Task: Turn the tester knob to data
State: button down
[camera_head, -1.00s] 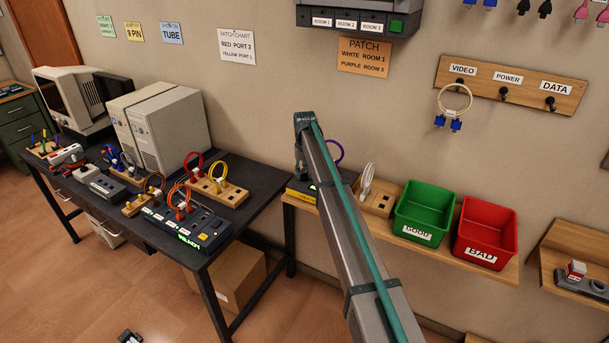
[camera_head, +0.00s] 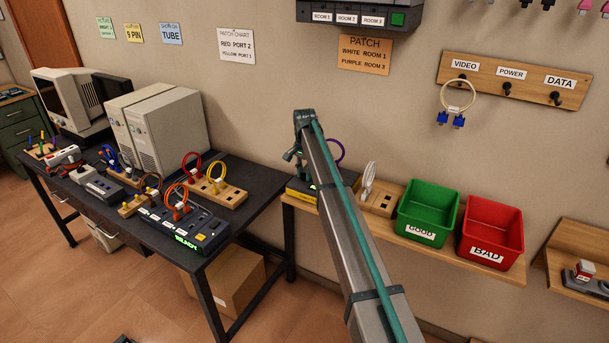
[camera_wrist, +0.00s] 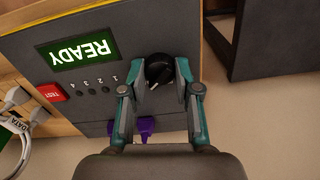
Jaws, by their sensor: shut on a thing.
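The tester (camera_wrist: 110,25) shows in the wrist view with a green READY screen (camera_wrist: 84,49), a red TEST button (camera_wrist: 51,92) and a black knob (camera_wrist: 158,68). The knob's white pointer aims to the lower left of the picture. No position labels around the knob are readable. My gripper (camera_wrist: 156,80) is shut on the knob, one finger on each side. In the head view the tester (camera_head: 300,191) stands on the wall shelf, mostly hidden behind my arm.
A purple plug (camera_wrist: 146,126) sits at the tester's edge. A white cable tagged DATA (camera_wrist: 14,124) lies beside the tester. On the shelf (camera_head: 395,236) are a wooden socket block (camera_head: 379,204), a green GOOD bin (camera_head: 428,205) and a red BAD bin (camera_head: 491,228).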

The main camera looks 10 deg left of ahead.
dwell(0.4)
jog(key=c, duration=0.8)
grip_release()
jog(key=shift+r, duration=0.1)
notch_tip(320, 180, up, 12)
jog(key=shift+f, duration=0.1)
